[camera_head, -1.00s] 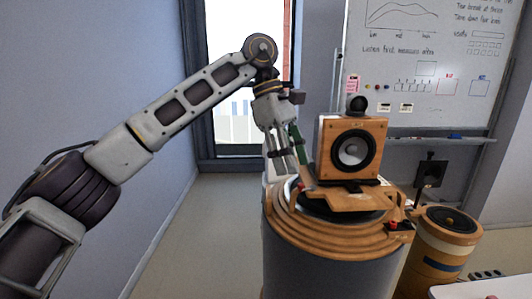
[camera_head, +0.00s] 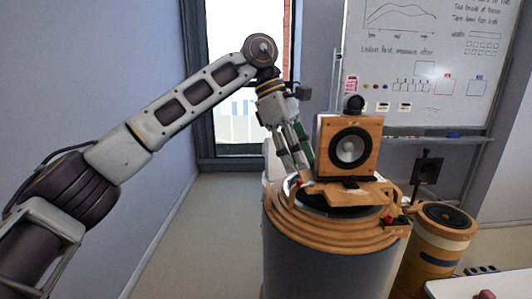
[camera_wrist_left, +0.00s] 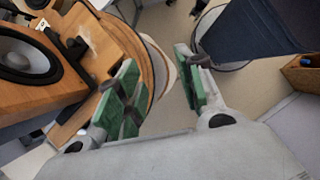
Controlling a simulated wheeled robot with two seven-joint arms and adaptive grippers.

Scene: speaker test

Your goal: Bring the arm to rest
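My left arm (camera_head: 205,100) reaches in from the left, bends at a joint in front of the window, and hangs down to my left gripper (camera_head: 297,161). The gripper is just left of the wooden speaker (camera_head: 324,142), above the left edge of the round wooden stand (camera_head: 285,225). In the left wrist view the two green-padded fingers (camera_wrist_left: 160,88) are apart with nothing held between them. The speaker (camera_wrist_left: 35,65) is left of the fingers there. I cannot tell whether a finger touches the stand. My right gripper is not in view.
A small dark ball-shaped device (camera_head: 354,103) sits on the speaker. A wooden drum-like stand (camera_head: 440,243) is at the right, with a white table corner (camera_head: 480,286) in front. A whiteboard (camera_head: 420,60) is behind. Floor left of the round stand (camera_head: 205,235) is clear.

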